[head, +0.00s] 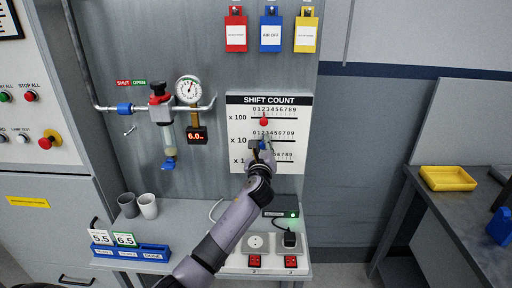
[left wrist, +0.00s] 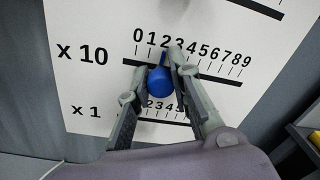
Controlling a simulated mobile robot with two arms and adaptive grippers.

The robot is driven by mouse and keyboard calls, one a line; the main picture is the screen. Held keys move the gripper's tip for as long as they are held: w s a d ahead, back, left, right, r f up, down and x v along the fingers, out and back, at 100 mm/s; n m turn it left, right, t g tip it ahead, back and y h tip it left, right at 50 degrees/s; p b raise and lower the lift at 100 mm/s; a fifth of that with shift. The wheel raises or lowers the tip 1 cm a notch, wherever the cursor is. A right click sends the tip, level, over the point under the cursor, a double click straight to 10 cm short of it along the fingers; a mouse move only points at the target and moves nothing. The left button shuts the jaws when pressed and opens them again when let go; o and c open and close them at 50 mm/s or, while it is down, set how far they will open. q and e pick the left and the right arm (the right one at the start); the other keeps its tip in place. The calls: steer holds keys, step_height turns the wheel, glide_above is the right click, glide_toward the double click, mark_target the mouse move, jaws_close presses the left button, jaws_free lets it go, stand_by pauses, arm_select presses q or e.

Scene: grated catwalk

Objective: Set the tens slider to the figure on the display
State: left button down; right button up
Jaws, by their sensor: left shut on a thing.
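The white SHIFT COUNT board (head: 290,150) hangs on the grey panel, with scales marked x 100, x 10 and x 1. The blue tens knob (left wrist: 160,82) sits on the x 10 line; its pointer stands near the 2. My left gripper (head: 261,147) is shut on this knob, with one finger on each side in the left wrist view (left wrist: 158,72). A small dark display (head: 197,135) under the gauge glows orange and reads about 6.0; its last part is unclear. The x 1 knob is hidden by my arm. My right gripper is out of view.
The red x 100 knob (head: 264,122) is just above my gripper. Two cups (head: 148,206) and a blue card holder (head: 130,253) stand on the ledge. A yellow tray (head: 447,178) lies at right.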

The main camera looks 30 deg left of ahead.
arm_select(q)
steer(key=shift+w+d, duration=0.4)
steer(key=shift+d, duration=0.25)
steer(key=shift+w+d, duration=0.35)
steer(key=shift+d, duration=0.25)
steer(key=c, duration=1.4)
jaws_free()
steer(key=v, duration=1.2)
steer(key=shift+s+a, duration=0.1)
